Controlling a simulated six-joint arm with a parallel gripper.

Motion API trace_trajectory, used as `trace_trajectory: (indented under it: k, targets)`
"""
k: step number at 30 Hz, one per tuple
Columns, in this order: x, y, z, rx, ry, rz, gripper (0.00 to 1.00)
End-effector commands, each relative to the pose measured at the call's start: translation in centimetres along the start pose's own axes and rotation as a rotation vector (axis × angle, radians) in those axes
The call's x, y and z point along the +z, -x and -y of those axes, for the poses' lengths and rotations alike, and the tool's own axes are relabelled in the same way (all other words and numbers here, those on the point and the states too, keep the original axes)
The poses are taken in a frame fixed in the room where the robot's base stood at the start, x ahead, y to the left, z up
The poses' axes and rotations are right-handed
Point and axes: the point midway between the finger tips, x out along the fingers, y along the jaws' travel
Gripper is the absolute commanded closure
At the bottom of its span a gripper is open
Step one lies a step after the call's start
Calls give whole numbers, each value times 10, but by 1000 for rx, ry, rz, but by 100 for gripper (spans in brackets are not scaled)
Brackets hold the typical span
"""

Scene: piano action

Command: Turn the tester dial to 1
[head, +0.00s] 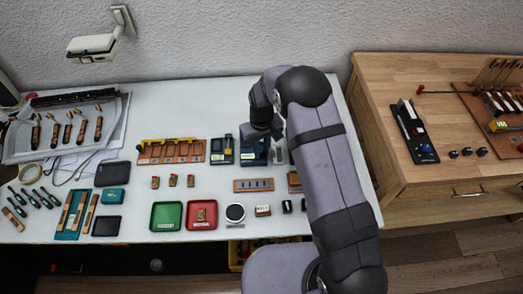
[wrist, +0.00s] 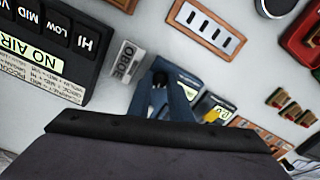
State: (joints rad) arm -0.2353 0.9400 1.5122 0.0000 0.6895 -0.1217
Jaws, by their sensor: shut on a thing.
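The blue tester (head: 252,158) stands on the white table, partly covered by my arm in the head view. In the wrist view, the tester (wrist: 183,92) lies just beyond the gripper's dark body, with a round black dial (wrist: 160,79) on its top. My gripper (head: 261,134) points down over the tester and is shut on the dial. My arm and the gripper body hide much of the contact.
A dark panel marked NO AIR (wrist: 55,55) is nearby. A dark device with a yellow part (head: 222,151) stands to the left. Red (head: 201,226) and green (head: 154,224) trays lie nearer the front.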

Motion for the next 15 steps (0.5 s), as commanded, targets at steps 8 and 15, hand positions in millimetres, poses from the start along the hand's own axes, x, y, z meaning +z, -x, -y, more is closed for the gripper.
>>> trace_trajectory:
  k: [8,15]
  targets:
    - [0,0,0,0,255,-1,100]
    - [0,0,0,0,479,-1,100]
